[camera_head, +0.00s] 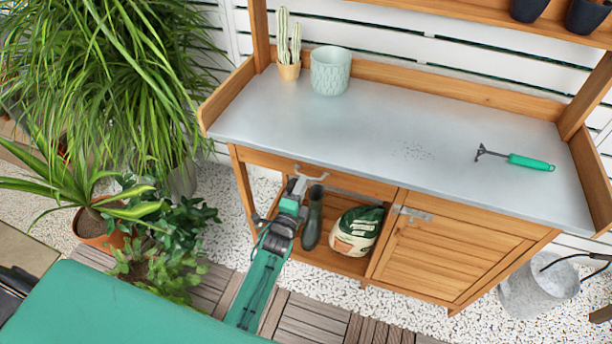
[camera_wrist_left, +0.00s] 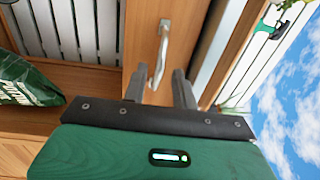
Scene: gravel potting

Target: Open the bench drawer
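The bench drawer (camera_head: 345,181) is a wooden front under the grey bench top, at the left of the bench. It looks shut, flush with the frame. Its metal bar handle (camera_head: 312,174) also shows in the left wrist view (camera_wrist_left: 162,48). My left gripper (camera_head: 297,184) is at the drawer front, close to the handle. In the left wrist view its two fingers (camera_wrist_left: 159,82) stand apart, with the lower end of the handle appearing between them. I cannot tell whether they touch it. My right gripper is not in view.
Below the drawer, an open shelf holds dark boots (camera_head: 313,218) and a green-white bag (camera_head: 356,231). A cabinet door (camera_head: 450,255) is to the right. Potted plants (camera_head: 100,225) crowd the left. A cactus pot (camera_head: 289,71), pale planter (camera_head: 330,72) and hand rake (camera_head: 528,161) are on the bench.

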